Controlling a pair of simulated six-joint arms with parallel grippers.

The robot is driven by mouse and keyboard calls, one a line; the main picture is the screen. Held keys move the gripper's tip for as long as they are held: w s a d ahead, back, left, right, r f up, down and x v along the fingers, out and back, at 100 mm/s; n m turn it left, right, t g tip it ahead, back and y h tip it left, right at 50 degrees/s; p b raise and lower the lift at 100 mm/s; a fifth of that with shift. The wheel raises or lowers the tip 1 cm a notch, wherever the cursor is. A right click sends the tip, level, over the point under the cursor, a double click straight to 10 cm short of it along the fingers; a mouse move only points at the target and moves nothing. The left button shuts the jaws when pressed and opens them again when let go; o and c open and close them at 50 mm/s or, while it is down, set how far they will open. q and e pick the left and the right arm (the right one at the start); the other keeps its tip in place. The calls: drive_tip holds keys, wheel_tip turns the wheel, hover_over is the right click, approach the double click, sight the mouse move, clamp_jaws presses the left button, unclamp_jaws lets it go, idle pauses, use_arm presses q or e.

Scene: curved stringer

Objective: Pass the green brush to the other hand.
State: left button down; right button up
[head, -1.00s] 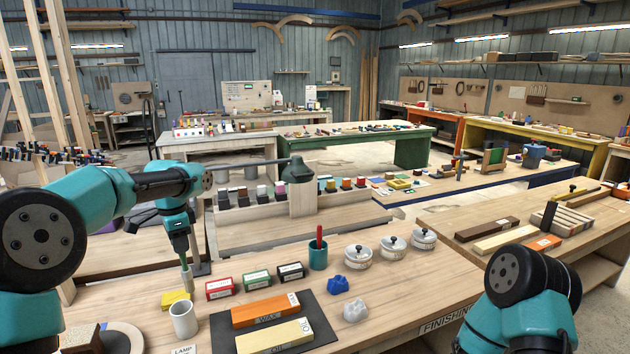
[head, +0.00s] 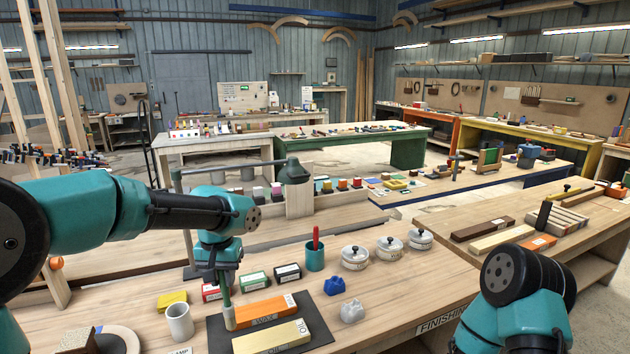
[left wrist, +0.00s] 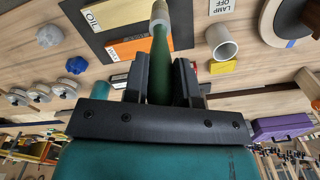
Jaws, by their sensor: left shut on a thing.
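The green brush (head: 226,292) hangs upright from my left gripper (head: 223,273), its pale tip downward over the left part of the dark mat, beside the orange wax block. In the left wrist view the green handle (left wrist: 159,70) lies between the two black fingers of my left gripper (left wrist: 162,82), which is shut on it. The brush's pale tip (left wrist: 160,14) points away from the fingers. I cannot tell whether the tip touches the mat. My right arm shows at the lower right, but its gripper is out of view.
A white cup (head: 179,322) and a yellow block (head: 172,300) stand left of the brush. The dark mat (head: 322,330) bears an orange block (head: 262,312) and a pale block (head: 272,337). Small labelled boxes, a teal cup (head: 315,257) and white jars stand behind. The bench's right front is clear.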

use_arm(q)
drive_tip(key=shift+s+d, duration=0.1)
drive_tip(key=shift+d, duration=0.05)
idle(0.4)
drive_tip(key=w+d+f+m, duration=0.2)
drive_tip(key=d+f+m, duration=0.1)
drive_tip(key=d+m, duration=0.3)
drive_tip(key=w+d+f+m, duration=0.3)
drive_tip(key=d+m, duration=0.4)
drive_tip(key=m, duration=0.1)
drive_tip(key=shift+d+f+m, duration=0.25)
drive_tip(key=shift+f+m, duration=0.05)
drive_tip(key=shift+w, duration=0.1)
